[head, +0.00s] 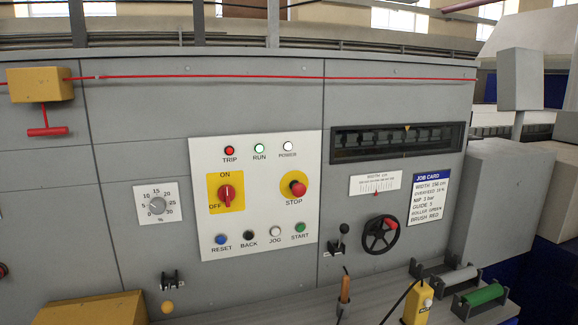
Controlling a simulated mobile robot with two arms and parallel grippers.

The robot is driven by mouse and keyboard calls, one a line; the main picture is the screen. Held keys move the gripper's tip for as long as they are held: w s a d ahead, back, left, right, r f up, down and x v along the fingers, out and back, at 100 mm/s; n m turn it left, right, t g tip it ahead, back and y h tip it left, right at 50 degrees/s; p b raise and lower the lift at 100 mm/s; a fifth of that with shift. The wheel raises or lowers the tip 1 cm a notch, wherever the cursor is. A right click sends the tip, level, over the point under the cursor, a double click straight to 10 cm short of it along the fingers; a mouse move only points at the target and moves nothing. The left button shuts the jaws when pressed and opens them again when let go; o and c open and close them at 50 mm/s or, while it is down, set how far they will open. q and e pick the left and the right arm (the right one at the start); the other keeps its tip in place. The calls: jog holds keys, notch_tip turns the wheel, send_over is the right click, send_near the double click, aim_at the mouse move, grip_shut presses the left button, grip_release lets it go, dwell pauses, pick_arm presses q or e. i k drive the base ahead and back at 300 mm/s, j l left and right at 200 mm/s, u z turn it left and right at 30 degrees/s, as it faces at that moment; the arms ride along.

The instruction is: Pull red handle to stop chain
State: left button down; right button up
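The red T-shaped handle (47,131) hangs on a short red stem below a yellow box (40,84) at the upper left of the grey machine front. A red cord (270,77) runs from the yellow box to the right along the top of the panels. The chain cannot be made out with certainty. Neither of my grippers shows in the head view, and nothing is seen touching the handle.
A white control panel (310,231) carries lamps, a red ON/OFF knob (226,196), a red STOP button (298,188) and several push buttons. A handwheel (380,234) is to its right. The shelf below holds a green roller (482,294) and a yellow pendant (418,303).

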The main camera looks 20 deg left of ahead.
aim_at(47, 131)
jog(key=u, duration=1.75)
jog(key=i+l, duration=0.1)
jog(key=l, duration=0.2)
jog(key=i+l, duration=0.1)
jog(key=l, duration=0.2)
